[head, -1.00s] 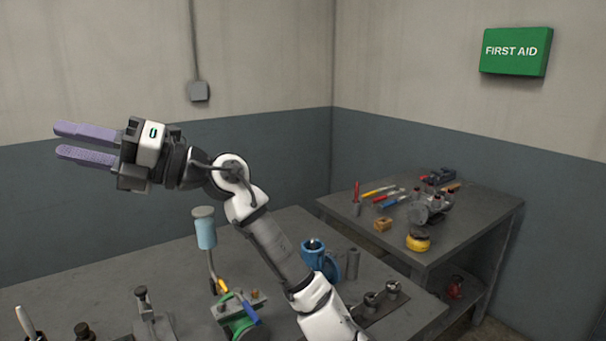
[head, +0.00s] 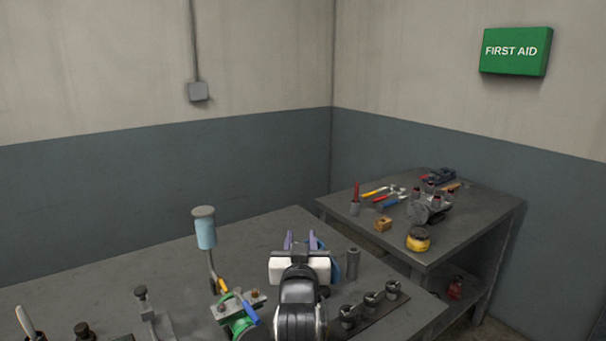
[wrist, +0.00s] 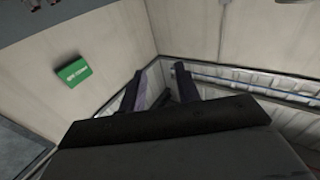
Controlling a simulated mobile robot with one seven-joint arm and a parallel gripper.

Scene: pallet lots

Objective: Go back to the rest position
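My gripper (head: 301,240) is over the near workbench (head: 150,265) in the head view, seen from behind, with its purple fingers pointing away from me. In the wrist view my gripper (wrist: 160,85) shows two dark fingers standing apart with nothing between them. It is open and empty. My wrist and forearm hide part of the bench and most of a blue object just behind the gripper.
The near bench holds a green device (head: 236,318), a lamp-like blue cylinder (head: 205,230), a grey cylinder (head: 353,263) and several metal parts (head: 371,299). A second bench (head: 465,235) with tools stands right. A first aid box (head: 515,51) hangs on the wall.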

